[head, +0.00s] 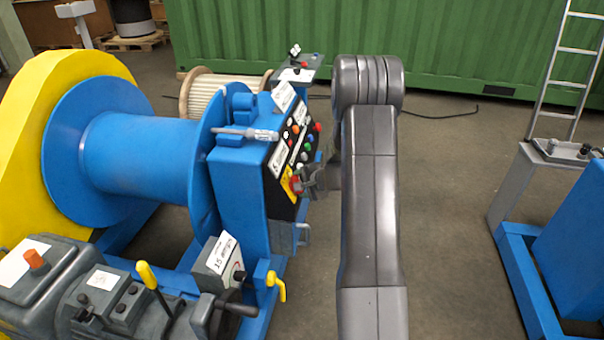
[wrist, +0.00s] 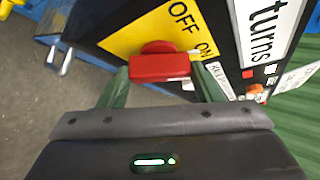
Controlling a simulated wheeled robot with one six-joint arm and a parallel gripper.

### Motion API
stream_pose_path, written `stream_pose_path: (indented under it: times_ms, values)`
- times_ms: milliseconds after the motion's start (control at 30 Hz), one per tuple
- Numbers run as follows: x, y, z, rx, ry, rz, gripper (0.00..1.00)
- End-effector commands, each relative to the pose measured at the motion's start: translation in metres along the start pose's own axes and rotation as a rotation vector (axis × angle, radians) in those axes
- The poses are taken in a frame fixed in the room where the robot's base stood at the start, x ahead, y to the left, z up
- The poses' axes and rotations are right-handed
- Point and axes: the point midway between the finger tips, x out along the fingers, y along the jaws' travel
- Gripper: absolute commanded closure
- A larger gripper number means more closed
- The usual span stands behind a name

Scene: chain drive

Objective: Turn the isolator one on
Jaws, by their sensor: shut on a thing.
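The isolator is a red rotary handle on a yellow plate (wrist: 140,35) marked OFF and ON, on the black front of the blue machine's control panel. In the wrist view the red handle (wrist: 160,66) sits between the two green fingers of my gripper (wrist: 162,82), which is shut on it. The handle's bar lies roughly level across the picture; which mark it points at I cannot tell. In the head view the red handle (head: 296,185) shows at the panel's lower part, with my gripper (head: 303,184) against it, coming from the right.
Several coloured buttons (head: 305,145) and white labels sit above the isolator on the same panel. A small metal bracket (head: 304,234) and a yellow valve handle (head: 276,285) are below. Open floor lies to the right, before another blue frame (head: 565,265).

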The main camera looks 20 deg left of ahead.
Motion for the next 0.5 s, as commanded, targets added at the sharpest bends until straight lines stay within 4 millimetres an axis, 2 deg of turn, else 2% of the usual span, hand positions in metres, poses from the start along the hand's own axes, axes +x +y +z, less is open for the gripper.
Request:
stream_pose_path:
  times_ms: [33,500]
  values:
    - [-0.0048,-0.0063,0.0013,0.023,-0.001,0.021,0.64]
    - [-0.0024,-0.0052,0.0005,0.201,-0.001,0.145,0.64]
